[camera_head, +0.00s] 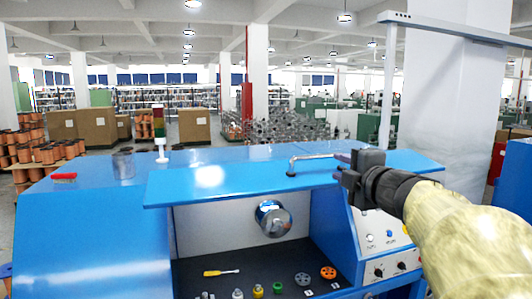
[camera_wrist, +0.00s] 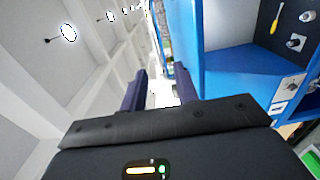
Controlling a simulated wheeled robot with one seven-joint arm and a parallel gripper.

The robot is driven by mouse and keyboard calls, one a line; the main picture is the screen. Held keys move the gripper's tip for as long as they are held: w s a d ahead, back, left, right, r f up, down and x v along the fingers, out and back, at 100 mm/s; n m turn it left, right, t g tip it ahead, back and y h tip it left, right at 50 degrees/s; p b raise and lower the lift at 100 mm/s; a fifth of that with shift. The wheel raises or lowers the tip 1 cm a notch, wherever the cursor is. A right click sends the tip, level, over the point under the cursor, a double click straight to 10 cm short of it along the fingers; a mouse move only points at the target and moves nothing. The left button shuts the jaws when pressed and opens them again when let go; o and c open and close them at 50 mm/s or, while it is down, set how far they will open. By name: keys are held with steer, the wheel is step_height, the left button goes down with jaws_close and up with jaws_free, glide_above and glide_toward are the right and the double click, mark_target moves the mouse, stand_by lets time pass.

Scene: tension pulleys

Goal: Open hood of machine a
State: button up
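The blue hood (camera_head: 230,185) of the machine is a flat panel, raised and roughly level, with the space below it exposed. A bent metal handle (camera_head: 312,157) stands on top of the hood. My gripper (camera_head: 344,167) is above the right part of the hood, close to the handle's right end. In the wrist view its two dark fingers (camera_wrist: 160,92) are apart, and I see no handle clearly between them. I cannot tell whether a finger touches the handle or hood.
Under the hood are a round metal roller (camera_head: 273,218), a yellow screwdriver (camera_head: 221,272), small pulleys and an orange wheel (camera_head: 328,272). A control panel (camera_head: 385,245) is at right. A signal light (camera_head: 159,130) and a red object (camera_head: 63,176) stand on the machine's top.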

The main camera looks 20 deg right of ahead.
mark_target(319, 158)
steer(key=w+p, duration=0.3)
steer(key=w, duration=0.7)
steer(key=shift+w+a, duration=0.1)
steer(key=shift+a, duration=0.05)
steer(key=shift+w+f, duration=0.2)
steer(key=shift+w, duration=0.55)
steer(key=shift+s, duration=0.1)
jaws_close()
